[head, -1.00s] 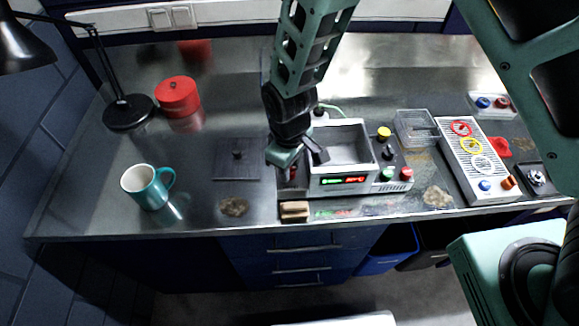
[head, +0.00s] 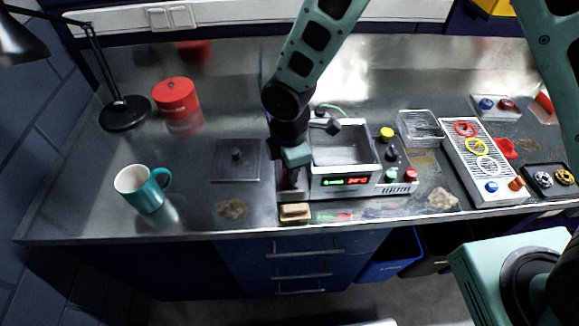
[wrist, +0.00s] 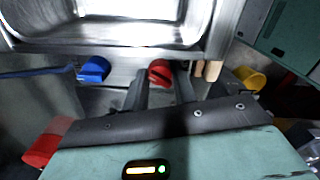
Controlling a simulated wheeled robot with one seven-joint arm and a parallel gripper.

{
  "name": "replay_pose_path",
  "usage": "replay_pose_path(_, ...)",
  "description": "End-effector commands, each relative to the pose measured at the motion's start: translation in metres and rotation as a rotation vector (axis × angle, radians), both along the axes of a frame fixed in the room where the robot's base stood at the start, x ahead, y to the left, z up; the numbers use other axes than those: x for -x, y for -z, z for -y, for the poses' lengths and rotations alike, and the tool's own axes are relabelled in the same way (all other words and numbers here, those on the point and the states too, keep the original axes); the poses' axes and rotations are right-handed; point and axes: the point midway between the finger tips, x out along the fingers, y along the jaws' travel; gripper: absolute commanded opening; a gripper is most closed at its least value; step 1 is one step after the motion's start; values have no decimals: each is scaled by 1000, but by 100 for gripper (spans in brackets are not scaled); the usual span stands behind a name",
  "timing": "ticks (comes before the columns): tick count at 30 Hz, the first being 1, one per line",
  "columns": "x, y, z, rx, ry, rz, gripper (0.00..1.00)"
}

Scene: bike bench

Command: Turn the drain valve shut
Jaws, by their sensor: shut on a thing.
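The steel bath unit (head: 345,181) with its open basin (head: 340,147) and lit display stands at the middle of the bench. My gripper (head: 291,174) points down at the unit's left side, and the arm hides most of the valve there. In the wrist view, a small red valve handle (wrist: 159,72) sits just below the basin's steel rim (wrist: 120,50). My gripper's two dark fingers (wrist: 161,88) are on either side of the red handle, shut on it. A blue handle (wrist: 95,69) is beside it, outside the fingers. The exact angle of the red handle is hard to tell.
A flat grey lid (head: 222,172) lies left of the unit, and a teal mug (head: 143,190) stands further left. A wooden block (head: 295,212) is at the front edge. A perforated tray (head: 480,170) with coloured rings is at right. Bench between mug and lid is clear.

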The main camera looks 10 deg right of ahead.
Motion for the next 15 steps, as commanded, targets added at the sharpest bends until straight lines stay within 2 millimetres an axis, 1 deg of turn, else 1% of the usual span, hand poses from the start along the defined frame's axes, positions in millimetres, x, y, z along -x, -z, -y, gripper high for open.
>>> replay_pose_path(9, -1, -2, 0, -1, -268, 1, 4)
replay_pose_path(15, -1, -2, 0, -1, -389, 2, 4)
